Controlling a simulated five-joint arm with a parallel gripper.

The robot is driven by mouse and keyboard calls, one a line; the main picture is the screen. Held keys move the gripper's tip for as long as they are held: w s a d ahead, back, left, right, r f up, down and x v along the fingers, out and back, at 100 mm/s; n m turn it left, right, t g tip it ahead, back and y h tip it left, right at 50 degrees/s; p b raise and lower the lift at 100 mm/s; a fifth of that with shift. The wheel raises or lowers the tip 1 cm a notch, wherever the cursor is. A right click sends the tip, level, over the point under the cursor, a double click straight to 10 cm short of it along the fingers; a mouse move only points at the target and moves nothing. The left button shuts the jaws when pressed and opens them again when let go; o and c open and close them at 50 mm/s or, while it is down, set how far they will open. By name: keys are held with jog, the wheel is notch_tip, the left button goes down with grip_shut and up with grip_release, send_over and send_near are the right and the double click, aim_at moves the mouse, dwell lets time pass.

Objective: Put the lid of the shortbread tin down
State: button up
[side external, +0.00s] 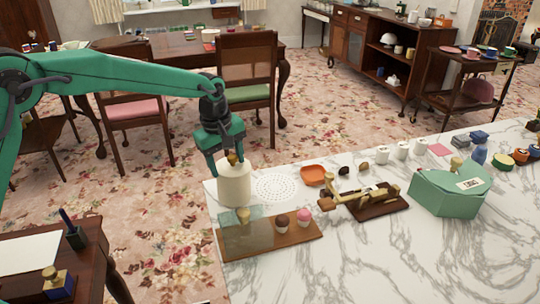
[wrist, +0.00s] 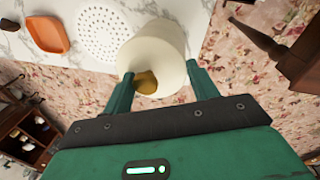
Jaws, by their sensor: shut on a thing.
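A cream cylinder (side external: 234,188) with a gold-brown knob (side external: 232,158) on top stands upright at the left end of the marble counter. I take it to be the shortbread tin with its lid; no seam between lid and body shows. My gripper (side external: 227,168) points down over it, with its fingers on either side of the top around the knob. In the wrist view the cream cylinder (wrist: 160,45) and knob (wrist: 146,82) sit between the green fingers. The exact contact is hard to see, and I cannot tell whether the lid is raised.
A perforated white disc (side external: 277,187), an orange dish (side external: 313,175), a wooden device (side external: 365,200) and a mint box (side external: 445,200) stand to the right. The front right marble is clear.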

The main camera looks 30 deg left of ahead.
aim_at(228, 158)
jog(key=shift+f, duration=0.1)
jog(key=shift+r, duration=0.45)
notch_tip(228, 158, up, 3)
jog(key=shift+r, duration=0.2)
jog(key=s+d+r, duration=0.4)
jog(key=s+d, duration=0.1)
jog(key=s+d+r, duration=0.2)
jog(key=s+d, duration=0.1)
jog(key=shift+d+r, duration=0.25)
jog(key=shift+r, duration=0.1)
jog(key=shift+m, duration=0.9)
jog(key=a+f, duration=0.1)
jog(key=a, duration=0.5)
jog(key=a+f, duration=0.1)
jog(key=a, duration=0.6)
jog(key=s+a+f, duration=0.1)
jog(key=a, duration=0.6)
jog(key=shift+s+a+f, duration=0.1)
jog(key=shift+a+f, duration=0.05)
